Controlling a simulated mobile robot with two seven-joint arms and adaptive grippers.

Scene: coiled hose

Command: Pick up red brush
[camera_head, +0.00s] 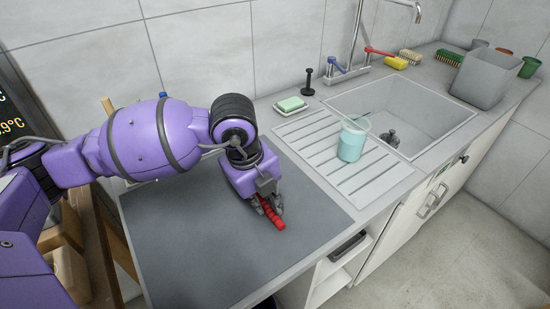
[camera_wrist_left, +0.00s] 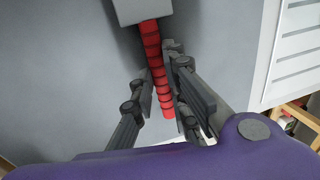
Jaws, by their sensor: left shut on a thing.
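The red brush (camera_head: 273,217) shows in the head view as a ribbed red handle on the dark grey mat (camera_head: 180,250). My left gripper (camera_head: 266,207) points down over it, with its fingers on either side of the handle. In the left wrist view the ribbed red handle (camera_wrist_left: 153,50) runs between the two dark fingers of the left gripper (camera_wrist_left: 160,85), which is shut on it. A plain grey block (camera_wrist_left: 142,10) covers the handle's upper end there. I cannot tell whether the handle is clear of the mat. The right gripper is not in view.
A teal cup (camera_head: 352,142) stands on the ribbed drainboard (camera_head: 365,183) beside the sink (camera_head: 430,120). Green soap (camera_head: 291,104) lies on a white dish behind the mat. A grey bin (camera_head: 485,80) and more brushes are at the far right. The mat's front is clear.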

